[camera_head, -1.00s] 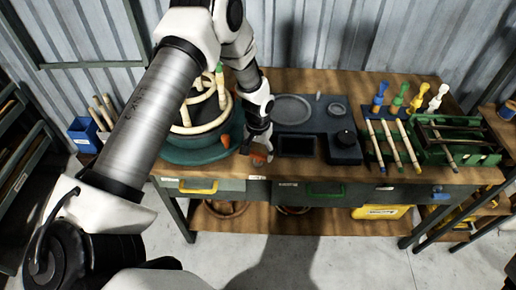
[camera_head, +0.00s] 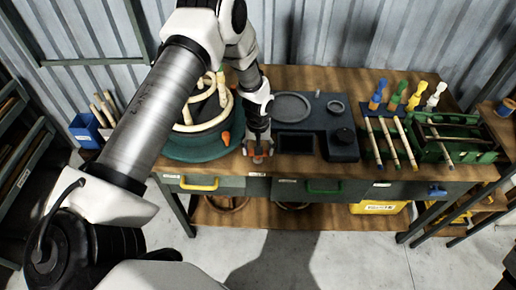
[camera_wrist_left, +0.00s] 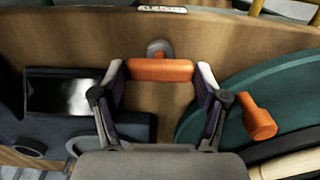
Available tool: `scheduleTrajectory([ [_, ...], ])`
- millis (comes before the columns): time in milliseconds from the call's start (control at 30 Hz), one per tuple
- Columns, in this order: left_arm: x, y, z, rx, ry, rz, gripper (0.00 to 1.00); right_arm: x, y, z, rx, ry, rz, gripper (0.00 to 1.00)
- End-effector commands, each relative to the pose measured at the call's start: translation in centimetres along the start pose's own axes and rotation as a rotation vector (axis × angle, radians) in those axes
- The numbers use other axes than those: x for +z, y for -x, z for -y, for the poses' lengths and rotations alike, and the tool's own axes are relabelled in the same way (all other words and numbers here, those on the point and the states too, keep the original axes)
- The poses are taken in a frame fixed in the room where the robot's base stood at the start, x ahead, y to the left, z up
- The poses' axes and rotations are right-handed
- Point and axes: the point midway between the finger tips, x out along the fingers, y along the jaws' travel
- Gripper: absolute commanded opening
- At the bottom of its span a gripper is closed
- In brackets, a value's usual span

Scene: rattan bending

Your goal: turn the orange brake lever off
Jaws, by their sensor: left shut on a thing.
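The orange brake lever (camera_wrist_left: 160,70) is a short bar on the wooden bench, with a round grey pivot (camera_wrist_left: 160,47) at its side. My left gripper (camera_wrist_left: 161,75) is shut on the lever, one finger at each end of the bar. In the head view the left gripper (camera_head: 258,153) points down near the bench's front edge, with a little of the orange lever (camera_head: 258,159) showing between its fingertips. My right gripper is not in view.
A teal round base (camera_head: 190,152) holding bent rattan stands close at the left, with an orange knob (camera_wrist_left: 258,117) on its rim. A dark unit (camera_head: 343,148) with a black knob stands close at the right. A green rack (camera_head: 455,150) is farther right.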

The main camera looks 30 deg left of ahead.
Motion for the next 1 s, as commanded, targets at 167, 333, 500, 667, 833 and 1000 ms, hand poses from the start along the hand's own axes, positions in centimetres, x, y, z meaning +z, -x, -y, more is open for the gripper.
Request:
scheduleTrajectory([
  [167, 0.2, -0.2, 0.1, -0.003, 0.0, 0.006, 0.8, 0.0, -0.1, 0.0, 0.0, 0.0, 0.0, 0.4],
  [333, 0.1, -0.1, 0.1, -0.002, 0.0, 0.004, 0.98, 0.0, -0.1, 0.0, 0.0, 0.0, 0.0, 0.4],
  [500, 0.1, -0.1, 0.0, -0.001, -0.001, 0.002, 0.98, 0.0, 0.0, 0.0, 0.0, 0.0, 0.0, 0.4],
  [667, 0.0, 0.9, 0.0, 0.001, -0.001, -0.001, 0.98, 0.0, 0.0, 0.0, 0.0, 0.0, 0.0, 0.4],
  [833, -0.1, 4.6, -0.1, 0.002, -0.001, -0.002, 0.98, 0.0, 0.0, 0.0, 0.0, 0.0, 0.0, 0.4],
  [1000, 0.0, 8.9, -0.1, 0.002, -0.001, -0.001, 0.98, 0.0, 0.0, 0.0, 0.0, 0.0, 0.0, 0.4],
])
